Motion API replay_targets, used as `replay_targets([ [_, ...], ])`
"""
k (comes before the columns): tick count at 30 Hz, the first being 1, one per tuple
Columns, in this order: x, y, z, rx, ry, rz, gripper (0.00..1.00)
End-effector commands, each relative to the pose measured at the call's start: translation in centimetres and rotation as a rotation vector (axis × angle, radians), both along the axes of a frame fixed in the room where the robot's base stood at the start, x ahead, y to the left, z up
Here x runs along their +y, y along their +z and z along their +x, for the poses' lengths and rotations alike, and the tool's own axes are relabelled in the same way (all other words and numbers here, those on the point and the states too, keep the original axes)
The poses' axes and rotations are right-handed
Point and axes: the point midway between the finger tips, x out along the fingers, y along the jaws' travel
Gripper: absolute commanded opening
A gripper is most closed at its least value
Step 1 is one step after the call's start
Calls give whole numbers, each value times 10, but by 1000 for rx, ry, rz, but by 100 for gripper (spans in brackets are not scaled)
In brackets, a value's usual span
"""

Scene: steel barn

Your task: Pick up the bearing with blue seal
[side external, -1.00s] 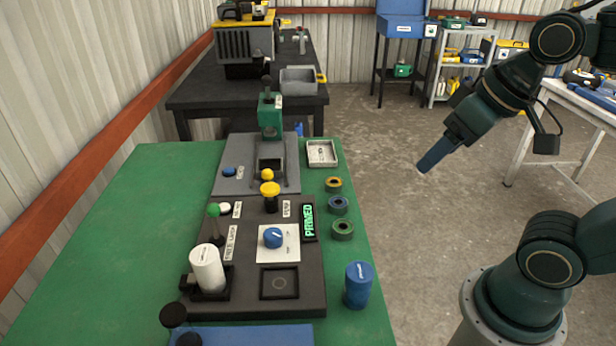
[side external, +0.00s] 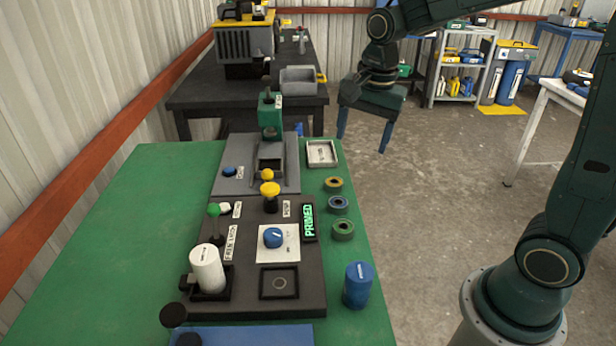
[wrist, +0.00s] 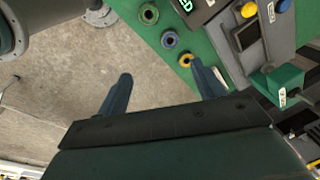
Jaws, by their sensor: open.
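The bearing with blue seal (side external: 338,204) lies on the right edge of the green bench, the middle one in a row of three. The yellow-sealed bearing (side external: 333,184) is behind it and the green-sealed one (side external: 343,229) in front. My gripper (side external: 362,143) is open and empty, fingers pointing down, above and behind the row. In the wrist view the blue bearing (wrist: 169,39) shows beyond the gap between my fingertips (wrist: 162,70), apart from them. The yellow bearing (wrist: 185,60) is near the right finger.
A small white tray (side external: 322,153) sits behind the bearings. A green press (side external: 271,116) and a dark panel (side external: 250,290) with knobs stand left of the row. A blue cylinder (side external: 358,285) stands in front. Right of the green bench (side external: 130,230) is open floor.

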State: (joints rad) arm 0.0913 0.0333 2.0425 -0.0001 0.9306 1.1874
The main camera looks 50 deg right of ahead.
Motion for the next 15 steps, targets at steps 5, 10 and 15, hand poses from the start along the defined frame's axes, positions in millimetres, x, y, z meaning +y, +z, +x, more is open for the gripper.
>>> replay_targets([
  [5, -9, -28, 29, 63, -216, 27, 68],
  [10, -16, -51, 48, 105, -384, 39, 68],
  [15, -20, -63, 57, 126, -473, 44, 68],
])
